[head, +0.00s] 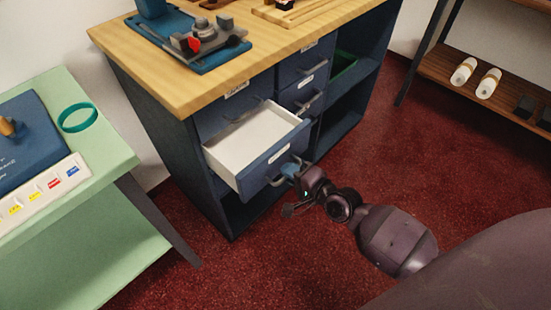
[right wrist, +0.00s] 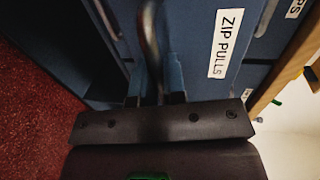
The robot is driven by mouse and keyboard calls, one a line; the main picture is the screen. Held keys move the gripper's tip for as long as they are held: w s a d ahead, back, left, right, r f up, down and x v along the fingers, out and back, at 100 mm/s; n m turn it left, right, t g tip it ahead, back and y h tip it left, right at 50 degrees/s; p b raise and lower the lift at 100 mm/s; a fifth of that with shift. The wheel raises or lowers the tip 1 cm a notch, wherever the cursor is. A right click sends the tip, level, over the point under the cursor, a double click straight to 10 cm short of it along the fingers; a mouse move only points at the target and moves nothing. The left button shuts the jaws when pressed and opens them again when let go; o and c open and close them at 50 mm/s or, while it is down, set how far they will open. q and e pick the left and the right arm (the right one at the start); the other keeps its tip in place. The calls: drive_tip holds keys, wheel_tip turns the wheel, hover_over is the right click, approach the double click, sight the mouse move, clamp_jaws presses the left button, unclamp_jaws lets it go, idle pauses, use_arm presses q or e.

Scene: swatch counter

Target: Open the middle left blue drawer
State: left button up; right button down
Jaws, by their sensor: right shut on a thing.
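The middle left blue drawer (head: 262,176) of the counter is pulled well out, and its white, empty-looking inside shows in the head view. My right gripper (head: 291,170) is at the front of this drawer, shut on its grey curved handle (right wrist: 151,35). In the right wrist view the blue fingers (right wrist: 155,80) stand on both sides of the handle. A white label (right wrist: 226,43) reading "ZIP PULLS" is beside it. My left gripper is not in view.
The wooden countertop (head: 270,35) carries a blue tray with a grey device. A green table (head: 110,135) stands at the left, a shelf (head: 450,65) at the right. Red floor (head: 365,130) is clear between.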

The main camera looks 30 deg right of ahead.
drive_tip(key=f+v, duration=0.3)
drive_tip(key=v, duration=1.1)
drive_tip(key=shift+s+d, duration=0.2)
drive_tip(key=shift+s, duration=0.4)
drive_tip(key=c, duration=1.2)
unclamp_jaws()
drive_tip(key=p+v, duration=0.1)
drive_tip(key=v, duration=0.9)
drive_tip(key=shift+s+d+r, duration=0.1)
drive_tip(key=shift+s, duration=0.3)
